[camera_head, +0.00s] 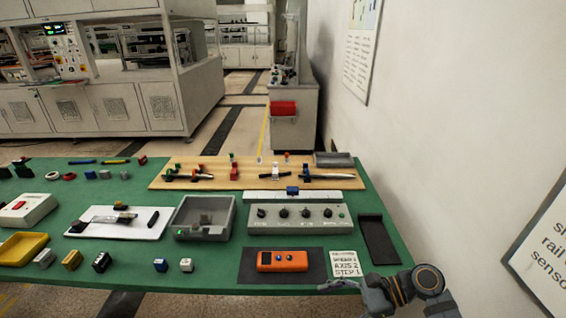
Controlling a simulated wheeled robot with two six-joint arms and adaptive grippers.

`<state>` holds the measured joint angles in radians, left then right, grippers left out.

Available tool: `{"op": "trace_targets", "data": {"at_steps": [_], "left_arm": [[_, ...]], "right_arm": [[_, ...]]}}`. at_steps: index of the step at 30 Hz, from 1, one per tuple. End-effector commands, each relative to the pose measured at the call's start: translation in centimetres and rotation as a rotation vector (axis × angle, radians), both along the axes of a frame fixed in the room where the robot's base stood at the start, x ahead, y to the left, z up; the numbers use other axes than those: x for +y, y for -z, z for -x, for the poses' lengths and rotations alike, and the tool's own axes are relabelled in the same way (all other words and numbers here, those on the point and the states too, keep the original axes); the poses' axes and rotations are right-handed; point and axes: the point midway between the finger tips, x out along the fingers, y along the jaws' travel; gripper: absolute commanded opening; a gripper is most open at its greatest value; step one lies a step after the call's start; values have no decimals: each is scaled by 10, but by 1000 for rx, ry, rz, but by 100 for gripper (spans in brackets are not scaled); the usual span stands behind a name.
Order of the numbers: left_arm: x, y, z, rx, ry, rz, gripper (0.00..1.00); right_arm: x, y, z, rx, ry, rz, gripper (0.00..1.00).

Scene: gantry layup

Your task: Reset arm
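My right arm enters at the bottom right of the head view. Its dark grey gripper (385,291) is over the front right corner of the green table (405,262), beside a small printed card (345,264) that reads in part "AXIS 2 STEP 1". I see nothing clearly held. My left gripper is not in view.
An orange device (282,261) lies on a dark mat. Behind it are a grey knob panel (298,219), a black tray (378,240), a grey bin (203,218) and a wooden board (255,174) with tools. A wall (460,130) stands close on the right.

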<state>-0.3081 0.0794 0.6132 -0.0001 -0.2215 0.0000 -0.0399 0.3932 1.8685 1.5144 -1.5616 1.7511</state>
Motion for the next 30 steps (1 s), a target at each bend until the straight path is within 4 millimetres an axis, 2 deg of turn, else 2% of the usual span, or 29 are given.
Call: {"op": "trace_targets", "data": {"at_steps": [3,6,14,21,30], "left_arm": [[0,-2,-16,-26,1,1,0],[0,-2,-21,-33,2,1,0],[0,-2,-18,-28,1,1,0],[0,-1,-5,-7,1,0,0],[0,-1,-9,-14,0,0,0]], "right_arm": [[1,15,8,-105,-41,72,77],[1,29,14,-209,-87,146,77],[-12,69,36,-556,-296,420,77],[-44,91,57,-865,-610,736,77],[-101,86,82,-1053,-1066,1071,77]]}}
